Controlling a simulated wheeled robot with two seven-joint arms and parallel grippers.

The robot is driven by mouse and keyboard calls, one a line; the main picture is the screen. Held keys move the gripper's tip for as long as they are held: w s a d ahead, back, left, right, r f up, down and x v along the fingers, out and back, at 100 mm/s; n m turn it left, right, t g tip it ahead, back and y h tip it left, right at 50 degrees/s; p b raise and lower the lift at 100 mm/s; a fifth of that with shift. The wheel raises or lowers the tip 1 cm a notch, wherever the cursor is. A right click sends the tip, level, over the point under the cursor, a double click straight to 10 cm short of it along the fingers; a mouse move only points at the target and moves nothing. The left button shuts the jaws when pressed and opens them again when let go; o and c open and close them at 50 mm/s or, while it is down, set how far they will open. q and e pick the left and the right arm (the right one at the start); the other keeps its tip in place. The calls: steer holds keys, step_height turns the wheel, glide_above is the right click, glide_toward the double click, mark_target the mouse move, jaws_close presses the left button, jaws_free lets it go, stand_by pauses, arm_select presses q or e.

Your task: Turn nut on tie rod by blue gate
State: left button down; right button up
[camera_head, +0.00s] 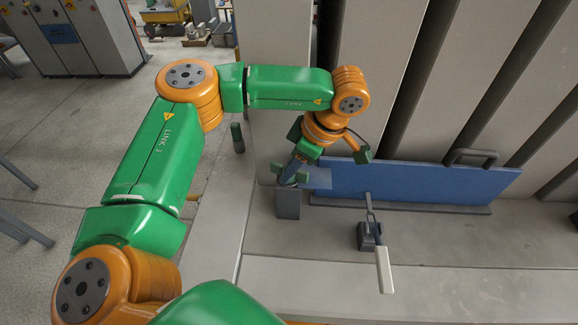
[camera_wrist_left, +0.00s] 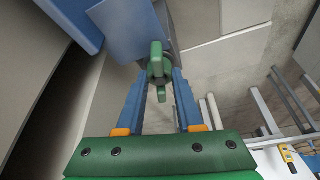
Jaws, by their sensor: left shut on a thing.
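The blue gate (camera_head: 420,183) stands upright along the foot of the grey panels, with a dark handle on its top edge. A green winged nut (camera_wrist_left: 157,66) sits by the gate's left end, near a grey block (camera_head: 288,206). My left gripper (camera_head: 289,177) reaches down to it from above. In the left wrist view, the fingers of the left gripper (camera_wrist_left: 163,80) lie on both sides of the nut and are shut on it. The tie rod is mostly hidden behind the nut and fingers. The right gripper is not in view.
A clamp (camera_head: 368,236) with a pale lever (camera_head: 384,270) stands on the ledge in front of the gate. A small dark green post (camera_head: 238,137) stands left of the panels. Grey cabinets (camera_head: 80,38) are far back left. The floor at left is mostly clear.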

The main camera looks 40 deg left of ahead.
arm_select(q)
steer(key=m, duration=0.1)
steer(key=m+t+b, duration=0.1)
steer(key=m, duration=0.1)
steer(key=shift+s+f, duration=0.1)
steer(key=shift+f, duration=0.1)
steer(key=shift+r, duration=0.15)
steer(key=shift+f+m+t+b, duration=0.2)
steer(key=shift+m+t+b, duration=0.25)
steer(key=shift+m, duration=0.65)
steer(key=shift+m+t, duration=0.25)
steer(key=shift+m, duration=0.35)
steer(key=shift+r, duration=0.2)
steer(key=shift+f+m+b, duration=0.15)
steer(key=shift+m+b, duration=0.25)
steer(key=shift+m, duration=0.2)
steer(key=shift+s+m+t+h+b, duration=0.1)
steer(key=shift+m+t+h+b, duration=0.3)
steer(key=shift+m, duration=0.9)
steer(key=shift+t, duration=0.3)
